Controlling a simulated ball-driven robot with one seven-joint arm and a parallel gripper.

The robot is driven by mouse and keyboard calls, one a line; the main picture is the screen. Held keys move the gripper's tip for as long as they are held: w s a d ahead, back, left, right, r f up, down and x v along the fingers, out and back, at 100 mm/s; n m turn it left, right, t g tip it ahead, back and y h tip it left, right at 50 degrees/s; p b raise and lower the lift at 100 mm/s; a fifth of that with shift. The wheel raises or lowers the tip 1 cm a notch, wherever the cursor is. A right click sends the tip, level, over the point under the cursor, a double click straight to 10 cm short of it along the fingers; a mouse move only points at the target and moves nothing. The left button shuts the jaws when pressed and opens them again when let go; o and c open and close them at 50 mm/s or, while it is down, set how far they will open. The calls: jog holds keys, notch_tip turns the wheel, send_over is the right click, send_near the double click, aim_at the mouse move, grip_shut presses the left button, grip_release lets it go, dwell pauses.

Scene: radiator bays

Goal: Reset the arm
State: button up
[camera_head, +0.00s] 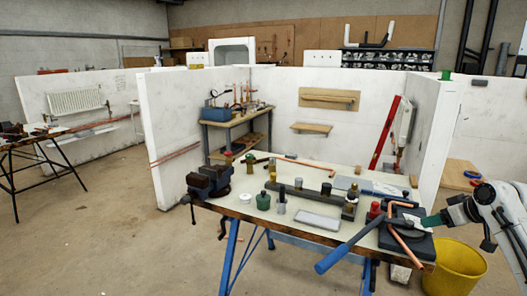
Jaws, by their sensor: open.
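My arm comes in at the right edge, white and grey with dark joints. My gripper (453,214) is at its left end, over the right end of the workbench (338,234). It is open and small in view, so its fingers are hard to make out. A green grip (432,221) lies right at it; I cannot tell whether they touch. To the left of this is a bending tool with a long blue handle (336,257) reaching past the bench's front edge, with copper pipe (400,243) beside it.
A yellow bucket (455,268) stands on the floor below my arm. A vise (209,181) sits at the bench's left end, with several small fittings between. White partition walls (445,130) stand behind. The floor at left is mostly clear, apart from a trestle table (50,140).

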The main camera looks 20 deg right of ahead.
jog(key=w+a+f+y, duration=0.1)
jog(key=a+f, duration=0.3)
jog(key=a, duration=0.5)
jog(key=w+a+f+g+y, duration=0.15)
jog(key=a+f, duration=0.25)
jog(key=a, duration=0.5)
jog(key=w+a+f, duration=0.2)
jog(key=a+f, duration=0.3)
jog(key=a, duration=0.4)
jog(key=s+a+f, duration=0.5)
jog(key=a, duration=0.3)
jog(key=s+a+f+g, duration=0.3)
jog(key=s+a+f, duration=0.2)
jog(key=s+a, duration=0.45)
jog(key=s+d+f+g+h, duration=0.1)
jog(key=s+d+g+h, duration=0.1)
jog(key=s, duration=1.6)
jog(key=shift+s+f+g, duration=0.25)
jog(key=shift+s+g, duration=0.05)
jog(key=shift+g, duration=0.45)
